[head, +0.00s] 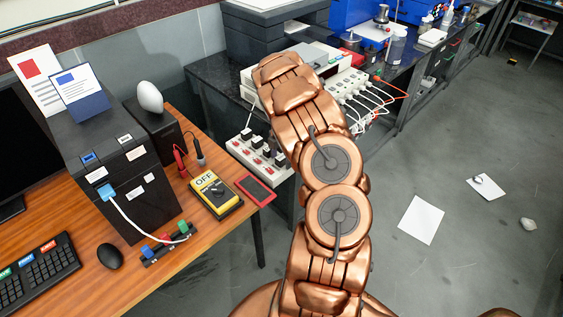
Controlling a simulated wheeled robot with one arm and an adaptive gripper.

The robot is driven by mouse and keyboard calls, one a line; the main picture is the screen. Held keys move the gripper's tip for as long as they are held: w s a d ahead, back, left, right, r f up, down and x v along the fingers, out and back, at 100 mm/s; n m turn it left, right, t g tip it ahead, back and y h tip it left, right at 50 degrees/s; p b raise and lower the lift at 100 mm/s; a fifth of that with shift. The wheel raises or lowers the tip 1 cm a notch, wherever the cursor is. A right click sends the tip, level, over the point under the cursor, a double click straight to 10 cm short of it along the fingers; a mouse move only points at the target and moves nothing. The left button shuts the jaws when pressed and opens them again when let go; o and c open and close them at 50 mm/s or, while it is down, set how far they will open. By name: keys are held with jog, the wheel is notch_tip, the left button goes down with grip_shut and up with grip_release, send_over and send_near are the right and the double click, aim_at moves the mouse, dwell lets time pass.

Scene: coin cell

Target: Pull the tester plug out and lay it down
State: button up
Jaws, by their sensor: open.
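A white socket strip (258,154) with several black plugs and small red parts is at the side of the dark bench, left of my copper arm. A second white socket unit (350,86) with several white plugs and cords is on the bench, right of my arm. I cannot tell which plug is the tester plug; labels are too small to read. A yellow tester (214,194) showing OFF lies on the wooden desk, with a red and a black probe (197,149) behind it. My arm reaches toward the bench; my gripper is hidden beyond its links.
The wooden desk (205,258) holds a black box (117,213), a keyboard (35,266), a mouse (110,256) and a red-framed pad (255,189). A printer (268,30) stands on the bench. Paper sheets (421,220) lie on the otherwise mostly clear floor at right.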

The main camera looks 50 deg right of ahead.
aim_at(281, 157)
dwell(0.8)
grip_shut()
dwell(0.4)
jog(key=shift+r, duration=0.1)
jog(key=shift+r+b, duration=0.5)
jog(key=shift+r, duration=2.4)
